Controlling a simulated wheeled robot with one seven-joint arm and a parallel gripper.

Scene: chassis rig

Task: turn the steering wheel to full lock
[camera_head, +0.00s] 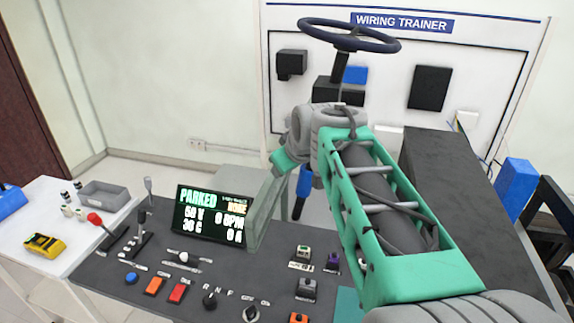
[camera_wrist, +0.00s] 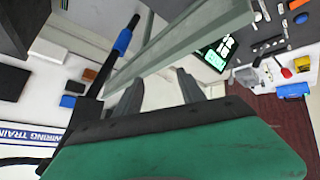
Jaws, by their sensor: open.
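The dark blue steering wheel (camera_head: 375,46) stands at the top of the head view, in front of the wall panel, above my arm. Its lower column is partly hidden by my arm. A black shaft with a blue collar (camera_head: 304,181) shows below my wrist; they also show in the wrist view (camera_wrist: 123,41). My gripper (camera_wrist: 156,82) is open, with two grey fingers apart and nothing seen between them. The fingers point towards a grey-green beam; I cannot tell if they touch it. In the head view my fingers are hard to make out. My gripper is below the wheel and apart from it.
A display (camera_head: 213,217) reading PARKED stands on the dark console (camera_head: 120,262) with several switches and levers. A grey-green beam (camera_head: 264,208) rises beside it. A black bench (camera_head: 455,190) is at right. A white table (camera_head: 75,240) with a grey bin is at left.

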